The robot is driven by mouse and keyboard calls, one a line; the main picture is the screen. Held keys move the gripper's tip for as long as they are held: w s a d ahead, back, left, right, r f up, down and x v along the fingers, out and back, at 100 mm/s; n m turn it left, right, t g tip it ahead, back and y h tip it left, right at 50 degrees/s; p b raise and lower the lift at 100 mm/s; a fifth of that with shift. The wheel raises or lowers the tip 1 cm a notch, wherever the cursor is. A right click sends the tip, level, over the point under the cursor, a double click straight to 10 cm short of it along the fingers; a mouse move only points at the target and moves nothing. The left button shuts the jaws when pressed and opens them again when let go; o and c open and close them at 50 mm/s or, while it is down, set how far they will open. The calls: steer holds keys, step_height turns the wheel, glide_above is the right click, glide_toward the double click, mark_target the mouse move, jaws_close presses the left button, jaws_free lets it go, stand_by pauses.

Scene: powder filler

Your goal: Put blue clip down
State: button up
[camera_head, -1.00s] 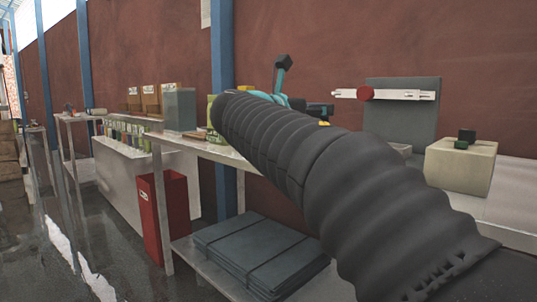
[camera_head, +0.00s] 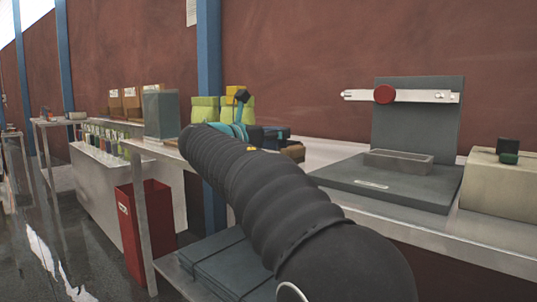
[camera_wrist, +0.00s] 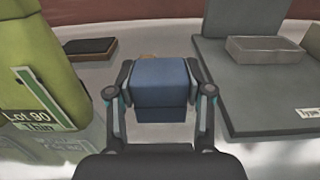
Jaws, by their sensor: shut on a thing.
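The blue clip (camera_wrist: 162,82) is a blue block-like piece between my fingers in the wrist view. My gripper (camera_wrist: 160,98) is shut on it, one finger on each side. The clip is over a pale worktop; I cannot tell whether it touches the surface. In the head view the blue clip (camera_head: 277,131) shows small beyond my dark arm, and my gripper (camera_head: 257,135) is partly hidden by the arm.
At right is a grey device base (camera_wrist: 240,100) bearing a grey tray (camera_wrist: 265,50). A beige box (camera_head: 495,190) stands farther right.

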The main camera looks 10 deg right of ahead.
steer(key=shift+w+a+f, duration=0.25)
steer(key=shift+w+f, duration=0.1)
steer(key=shift+w, duration=0.15)
steer(key=shift+w+a+f, duration=0.2)
steer(key=shift+w+f, duration=0.1)
steer(key=shift+w, duration=0.15)
steer(key=shift+f+b, duration=0.6)
steer(key=shift+f, duration=1.35)
steer(key=shift+f, duration=0.4)
steer(key=shift+f, duration=0.2)
steer(key=o, duration=0.9)
steer(key=shift+o, duration=0.2)
steer(key=shift+r, duration=0.15)
